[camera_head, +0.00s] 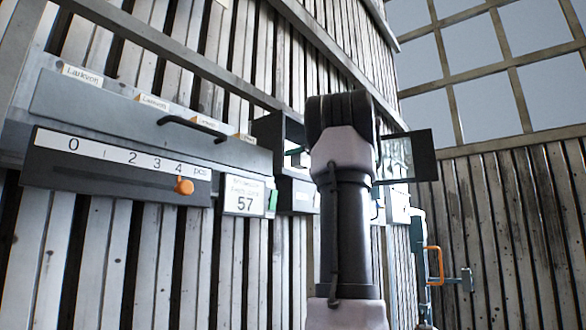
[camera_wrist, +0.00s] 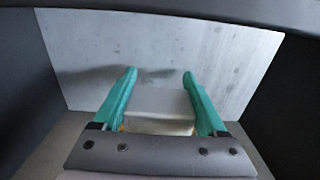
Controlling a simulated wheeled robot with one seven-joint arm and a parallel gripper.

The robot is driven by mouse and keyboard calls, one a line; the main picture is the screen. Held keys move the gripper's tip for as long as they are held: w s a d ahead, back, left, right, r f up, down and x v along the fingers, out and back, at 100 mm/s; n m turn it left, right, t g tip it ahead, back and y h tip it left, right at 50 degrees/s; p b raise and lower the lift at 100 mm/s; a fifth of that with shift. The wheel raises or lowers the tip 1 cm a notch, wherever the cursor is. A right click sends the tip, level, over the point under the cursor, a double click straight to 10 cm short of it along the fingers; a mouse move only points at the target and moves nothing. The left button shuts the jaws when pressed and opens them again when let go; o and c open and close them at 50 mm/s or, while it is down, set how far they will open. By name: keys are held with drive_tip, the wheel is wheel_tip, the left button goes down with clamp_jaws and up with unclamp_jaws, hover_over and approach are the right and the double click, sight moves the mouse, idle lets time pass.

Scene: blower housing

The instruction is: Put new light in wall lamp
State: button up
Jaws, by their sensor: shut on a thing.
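My gripper (camera_wrist: 159,76) shows in the wrist view with two teal fingers, one on each side of a pale, whitish block-shaped piece (camera_wrist: 160,104). The fingers are shut on this piece, which looks like the light. They are inside a box-like recess with dark side walls and a pale grey back panel (camera_wrist: 160,45). Whether the piece touches the back panel I cannot tell. In the head view a dark open wall box (camera_head: 268,128), perhaps the wall lamp, stands partly behind my arm. A dark-framed pane (camera_head: 408,157) sticks out to its right. My gripper is hidden in that view.
A grey wall cabinet (camera_head: 110,105) with labels and a black handle is on the left. Below it are a 0–4 scale panel with an orange knob (camera_head: 184,187) and a display reading 57 (camera_head: 244,200). A teal fixture with an orange handle (camera_head: 434,265) is at lower right.

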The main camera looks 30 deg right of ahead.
sight(294, 166)
wheel_tip(294, 166, down, 3)
drive_tip(key=shift+f, duration=0.1)
drive_tip(key=shift+w+f, duration=0.15)
drive_tip(key=shift+f, duration=0.15)
drive_tip(key=shift+f, duration=0.1)
drive_tip(key=o, duration=1.4)
drive_tip(key=shift+f, duration=0.1)
drive_tip(key=shift+c, duration=0.2)
drive_tip(key=shift+s+r, duration=0.2)
drive_tip(key=v, duration=1.1)
drive_tip(key=shift+s+d, duration=0.15)
drive_tip(key=shift+s, duration=0.1)
